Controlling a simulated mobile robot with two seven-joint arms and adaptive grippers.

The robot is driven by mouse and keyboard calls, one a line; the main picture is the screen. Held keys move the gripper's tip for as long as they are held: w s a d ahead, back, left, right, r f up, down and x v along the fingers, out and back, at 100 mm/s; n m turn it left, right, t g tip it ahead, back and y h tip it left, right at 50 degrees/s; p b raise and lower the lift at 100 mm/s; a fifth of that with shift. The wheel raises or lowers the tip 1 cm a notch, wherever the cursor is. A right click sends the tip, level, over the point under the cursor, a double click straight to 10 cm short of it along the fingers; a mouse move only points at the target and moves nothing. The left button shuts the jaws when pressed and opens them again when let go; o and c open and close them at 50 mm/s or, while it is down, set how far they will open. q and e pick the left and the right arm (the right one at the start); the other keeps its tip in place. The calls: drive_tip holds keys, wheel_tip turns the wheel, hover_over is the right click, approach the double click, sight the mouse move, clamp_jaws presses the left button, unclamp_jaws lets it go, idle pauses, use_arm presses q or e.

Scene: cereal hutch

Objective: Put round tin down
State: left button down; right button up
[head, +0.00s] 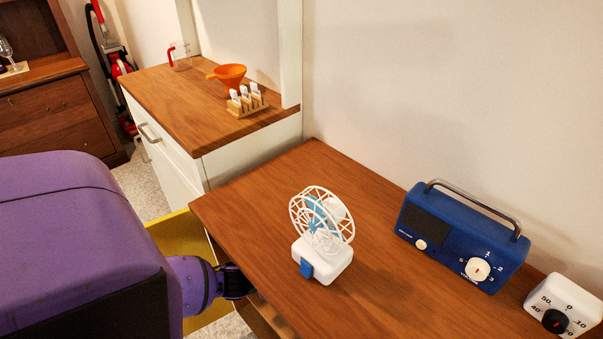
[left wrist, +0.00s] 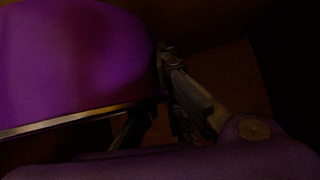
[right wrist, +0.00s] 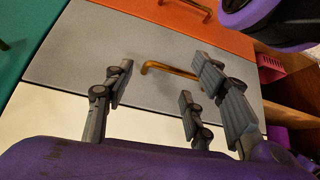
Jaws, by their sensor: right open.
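I cannot pick out a round tin for certain in any view. My left arm comes in from the left in the head view, and its gripper's dark part (head: 238,281) is at the near edge of the wooden table (head: 265,190), its tips hidden. In the dark left wrist view, the left gripper (left wrist: 175,95) is beside a large smooth purple shape (left wrist: 75,65) with a pale rim; I cannot tell what that shape is or whether the jaws hold it. My right gripper (right wrist: 157,88) is open, its fingers apart and empty, in front of a grey drawer front (right wrist: 100,50).
On the table stand a white fan-like wheel (head: 323,255), a blue radio (head: 430,222) and a white dial timer (head: 572,297). A counter behind holds an orange funnel (head: 230,74), a small rack (head: 247,110) and a measuring jug (head: 181,62). The grey drawer has a brass handle (right wrist: 165,67).

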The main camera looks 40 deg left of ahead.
use_arm(q)
drive_tip(key=shift+w+d+f+b, duration=0.1)
drive_tip(key=shift+w+f+b, duration=0.1)
drive_tip(key=shift+f, duration=0.65)
drive_tip(key=shift+w+f+b, duration=0.1)
drive_tip(key=shift+f+b, duration=0.1)
drive_tip(key=shift+f, duration=0.65)
drive_tip(key=c, duration=1.9)
unclamp_jaws()
drive_tip(key=shift+s+f, duration=0.1)
drive_tip(key=shift+c, duration=0.2)
drive_tip(key=shift+r, duration=0.2)
drive_tip(key=p+v, duration=0.2)
drive_tip(key=v, duration=0.9)
drive_tip(key=s+d+f+n+g+y, duration=0.1)
drive_tip(key=s+d, duration=0.7)
drive_tip(key=s, duration=0.4)
drive_tip(key=s+d+f+n+g, duration=0.1)
drive_tip(key=s+d+f+g, duration=0.1)
drive_tip(key=s+d, duration=0.6)
drive_tip(key=s, duration=0.4)
drive_tip(key=shift+d+n+y, duration=0.3)
drive_tip(key=shift+d+y, duration=0.1)
